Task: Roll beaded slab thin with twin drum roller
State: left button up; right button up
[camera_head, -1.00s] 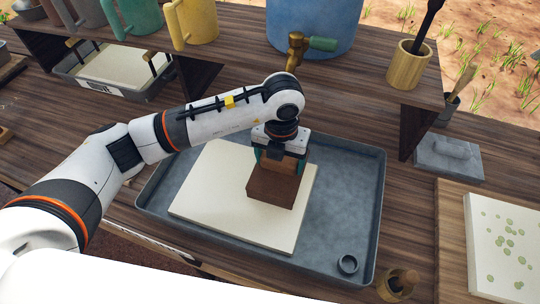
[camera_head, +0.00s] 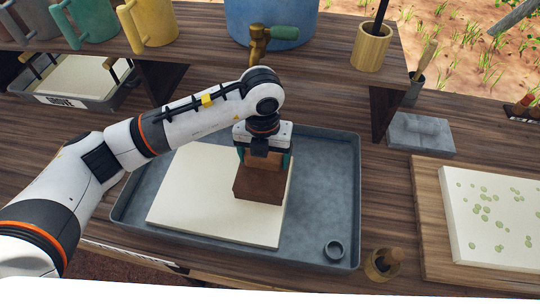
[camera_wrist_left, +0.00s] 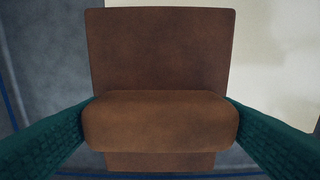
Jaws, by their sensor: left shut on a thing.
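My left gripper (camera_head: 264,158) is shut on the rounded handle (camera_wrist_left: 160,122) of a brown wooden block (camera_head: 258,187). The block sits at the right side of a plain cream slab (camera_head: 200,210) in a grey tray (camera_head: 340,190); I cannot tell whether it presses on the slab. In the left wrist view the teal fingertips (camera_wrist_left: 160,128) are on both ends of the handle. A cream slab with green spots (camera_head: 495,225), likely the beaded slab, lies on a wooden board (camera_head: 430,235) at the right. I see no twin drum roller. My right gripper is not in view.
A small grey ring cup (camera_head: 334,249) stands in the tray's front right corner. A wooden pot with a peg (camera_head: 383,264) stands between tray and board. A grey block with a handle (camera_head: 420,133) lies behind the board. A shelf with mugs (camera_head: 150,22) and a blue barrel (camera_head: 275,20) runs behind.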

pick_arm(q)
jog(key=shift+w+a+b, duration=0.2)
jog(key=shift+a+b, duration=0.05)
jog(key=shift+a, duration=1.3)
jog(key=shift+w+a+b, duration=0.2)
jog(key=shift+a+b, duration=0.05)
jog(key=shift+a, duration=1.25)
jog(key=shift+w+a+f+b, duration=0.15)
jog(key=shift+a+b, duration=0.2)
jog(key=shift+a, duration=0.8)
jog(key=shift+w+a+r+b, duration=0.1)
jog(key=shift+w+a+b, duration=0.2)
jog(key=shift+a, duration=0.85)
jog(key=shift+w+a+f+b, duration=0.1)
jog(key=shift+a+b, duration=0.3)
jog(key=shift+a, duration=0.75)
jog(key=shift+w+a+b, duration=0.15)
jog(key=shift+a+b, duration=0.15)
jog(key=shift+a, duration=0.95)
jog(key=shift+w+a+b, duration=0.15)
jog(key=shift+a+b, duration=0.15)
jog(key=shift+a, duration=0.9)
jog(key=shift+w+a+b, duration=0.2)
jog(key=shift+a+b, duration=0.2)
jog(key=shift+a, duration=0.85)
jog(key=shift+r, duration=0.2)
jog(key=shift+r+p, duration=1.6)
jog(key=shift+r, duration=0.8)
jog(key=shift+r, duration=0.1)
